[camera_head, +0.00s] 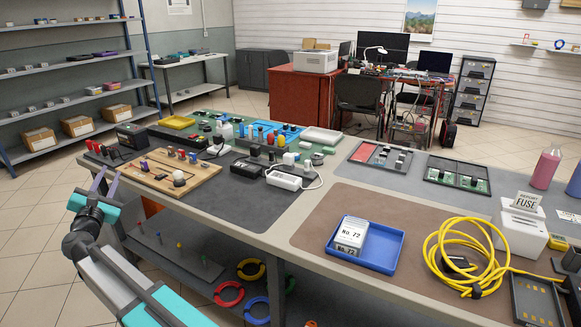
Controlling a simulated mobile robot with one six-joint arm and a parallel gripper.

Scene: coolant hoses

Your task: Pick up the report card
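A small white card (527,201) stands upright at the right of the table. Its lower line reads "FUSE"; the smaller upper line looks like "REPORT". It is at the top of a white box (520,236); I cannot tell whether it sits in a slot or behind the box. A blue tray (385,249) holds a stack of white cards (351,234) marked "No. 72". My gripper (107,177) is at the left, beside the table's left end and far from the cards. Its two fingers are apart, with nothing seen between them.
A coiled yellow hose (462,255) lies between the blue tray and the white box. A pink bottle (546,168) stands behind the box. A dark panel (536,299) lies in front. The brown mat (330,212) has bare room left of the tray. A wooden board (160,176) lies near my gripper.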

